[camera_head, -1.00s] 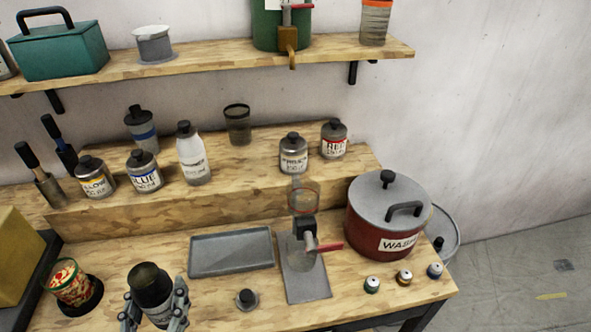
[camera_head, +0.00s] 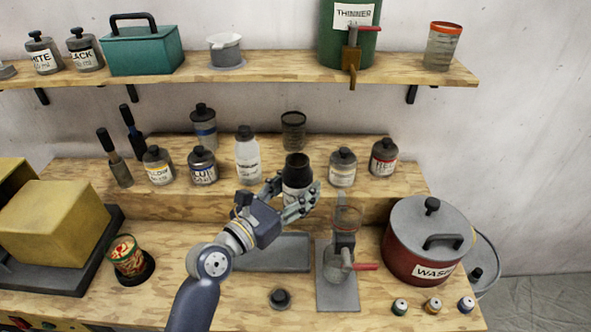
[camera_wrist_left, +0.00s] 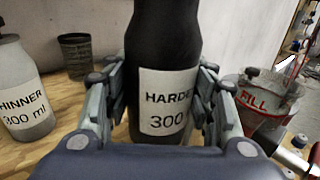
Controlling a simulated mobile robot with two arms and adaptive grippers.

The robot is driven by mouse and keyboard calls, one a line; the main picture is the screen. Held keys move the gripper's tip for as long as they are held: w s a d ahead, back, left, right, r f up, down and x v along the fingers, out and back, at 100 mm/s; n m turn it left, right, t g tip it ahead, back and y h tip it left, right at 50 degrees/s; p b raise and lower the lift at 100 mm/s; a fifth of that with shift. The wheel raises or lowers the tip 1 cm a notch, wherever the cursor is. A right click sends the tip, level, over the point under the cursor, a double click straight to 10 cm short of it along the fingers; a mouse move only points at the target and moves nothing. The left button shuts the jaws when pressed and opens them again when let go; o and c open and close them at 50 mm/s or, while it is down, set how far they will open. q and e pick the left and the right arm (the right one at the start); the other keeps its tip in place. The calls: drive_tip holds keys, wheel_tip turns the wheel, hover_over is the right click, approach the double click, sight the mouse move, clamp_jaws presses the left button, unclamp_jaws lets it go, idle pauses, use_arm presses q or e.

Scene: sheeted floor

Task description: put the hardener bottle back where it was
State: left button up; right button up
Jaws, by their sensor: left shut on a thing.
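The hardener bottle (camera_head: 297,174) is black with a white label and is held upright in my left gripper (camera_head: 300,200), in front of the raised wooden step. In the left wrist view the bottle (camera_wrist_left: 165,70) stands between the fingers and its label reads "HARDE… 300". My left gripper (camera_wrist_left: 165,105) is shut on it. I cannot tell whether its base touches the step. The white thinner bottle (camera_head: 247,156) stands on the step to its left, and a primer-like grey bottle (camera_head: 342,168) to its right. My right gripper is not in view.
On the step (camera_head: 400,190) are also a dark cup (camera_head: 293,131), the blue bottle (camera_head: 202,166) and the red bottle (camera_head: 383,157). A fill cup on a stand (camera_head: 345,240) is close to the right of the gripper. The grey tray (camera_head: 275,252) lies below it.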

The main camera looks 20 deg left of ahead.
use_arm(q)
drive_tip(key=w+a, duration=0.1)
drive_tip(key=w, duration=0.3)
drive_tip(key=w+a+f, duration=0.1)
drive_tip(key=w+a, duration=0.1)
drive_tip(key=w, duration=0.3)
drive_tip(key=w+a, duration=0.2)
drive_tip(key=w, duration=0.3)
drive_tip(key=shift+w+f, duration=0.15)
drive_tip(key=shift+f, duration=0.15)
drive_tip(key=shift+f+b, duration=0.65)
drive_tip(key=shift+f, duration=0.95)
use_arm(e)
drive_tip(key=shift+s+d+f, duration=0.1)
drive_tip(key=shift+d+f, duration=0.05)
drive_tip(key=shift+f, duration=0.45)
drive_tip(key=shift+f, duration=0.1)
use_arm(q)
drive_tip(key=o, duration=1)
drive_tip(key=shift+d+f, duration=0.1)
drive_tip(key=shift+f, duration=0.1)
drive_tip(key=o, duration=0.4)
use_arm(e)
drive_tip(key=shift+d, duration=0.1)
